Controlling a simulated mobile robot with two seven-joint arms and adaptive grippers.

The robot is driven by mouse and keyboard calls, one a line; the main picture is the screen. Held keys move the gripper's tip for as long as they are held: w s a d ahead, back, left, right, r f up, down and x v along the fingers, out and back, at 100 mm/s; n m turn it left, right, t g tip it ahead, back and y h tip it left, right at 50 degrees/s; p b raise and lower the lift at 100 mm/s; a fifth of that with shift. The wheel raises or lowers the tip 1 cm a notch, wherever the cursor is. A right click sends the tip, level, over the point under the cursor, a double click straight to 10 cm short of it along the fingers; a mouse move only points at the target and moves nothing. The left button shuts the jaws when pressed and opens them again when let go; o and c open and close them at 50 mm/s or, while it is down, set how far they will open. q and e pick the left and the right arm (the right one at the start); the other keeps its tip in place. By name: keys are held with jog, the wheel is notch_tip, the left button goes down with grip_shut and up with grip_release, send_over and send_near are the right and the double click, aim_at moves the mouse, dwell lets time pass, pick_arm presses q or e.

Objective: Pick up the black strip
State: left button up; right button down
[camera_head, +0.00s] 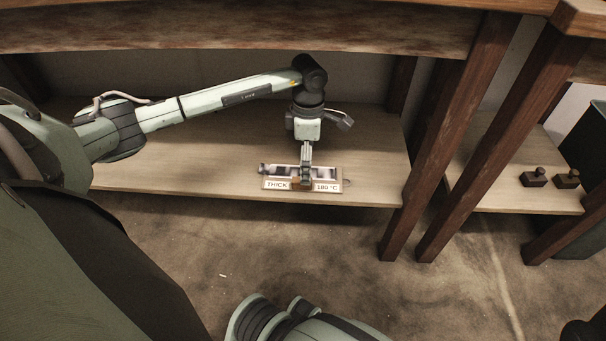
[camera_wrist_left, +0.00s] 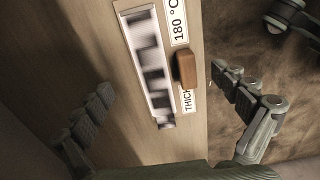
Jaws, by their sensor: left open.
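A narrow strip with blurred black and white patches (camera_wrist_left: 151,66) lies along a labelled board on the lower shelf. In the head view the strip (camera_head: 283,171) sits behind the labels "THICK" and "180 °C". I cannot tell whether the dark patches are one strip or several pieces. A brown block (camera_wrist_left: 187,69) sits between the two labels. My left gripper (camera_head: 306,180) points down over the board and hides part of it. In the left wrist view the left gripper (camera_wrist_left: 165,85) is open, its fingers apart on either side of the board, with nothing held. My right gripper is not seen.
The board lies near the front edge of the wooden shelf (camera_head: 200,180). A thick table beam (camera_head: 240,35) runs above, and wooden legs (camera_head: 432,150) stand to the right. Two small dark knobbed blocks (camera_head: 535,178) (camera_head: 567,179) sit on another shelf. The left shelf surface is mostly clear.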

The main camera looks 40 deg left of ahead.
pick_arm(q)
notch_tip(320, 180, down, 3)
jog(key=shift+s+d+f+b, duration=0.1)
jog(key=shift+d+f+b, duration=0.1)
jog(key=shift+b, duration=0.15)
jog(key=shift+a, duration=0.1)
grip_shut()
dwell(0.4)
